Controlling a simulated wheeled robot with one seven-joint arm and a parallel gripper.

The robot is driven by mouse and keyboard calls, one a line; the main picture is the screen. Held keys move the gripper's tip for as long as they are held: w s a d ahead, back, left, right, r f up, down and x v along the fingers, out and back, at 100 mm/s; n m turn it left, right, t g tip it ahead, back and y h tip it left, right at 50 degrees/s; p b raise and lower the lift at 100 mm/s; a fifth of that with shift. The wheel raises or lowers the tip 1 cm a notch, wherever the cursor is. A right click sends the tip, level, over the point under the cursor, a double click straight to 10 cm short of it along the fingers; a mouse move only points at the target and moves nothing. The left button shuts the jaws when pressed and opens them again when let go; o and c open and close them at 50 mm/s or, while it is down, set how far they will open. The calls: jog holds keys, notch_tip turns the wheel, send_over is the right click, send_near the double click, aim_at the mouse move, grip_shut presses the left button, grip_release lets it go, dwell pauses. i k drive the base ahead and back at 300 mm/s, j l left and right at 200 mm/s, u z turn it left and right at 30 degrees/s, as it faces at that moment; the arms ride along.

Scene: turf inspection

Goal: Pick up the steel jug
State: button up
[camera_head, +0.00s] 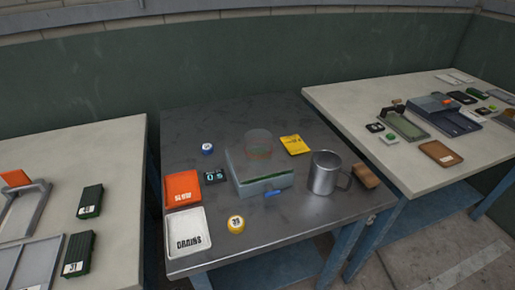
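The steel jug (324,175) stands upright on the right part of the dark metal table (290,122), near its front edge. It is a grey cylinder with an open top, and its handle points to the right. A brown wooden block (366,176) lies close by on the handle side. I cannot tell whether the handle touches the block. My gripper is not in view.
A yellow packet (295,145) lies behind. Pale tables stand left (115,150) and right (350,95). The dark table's back is mostly clear.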

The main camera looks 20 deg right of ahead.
aim_at(321, 181)
jog(key=i+j, duration=0.1)
jog(key=j, duration=0.15)
jog(key=i+j, duration=0.1)
jog(key=i+j+z, duration=0.15)
jog(key=j+z, duration=0.7)
jog(key=j, duration=0.25)
jog(key=z, duration=0.9)
jog(key=i+j, duration=0.05)
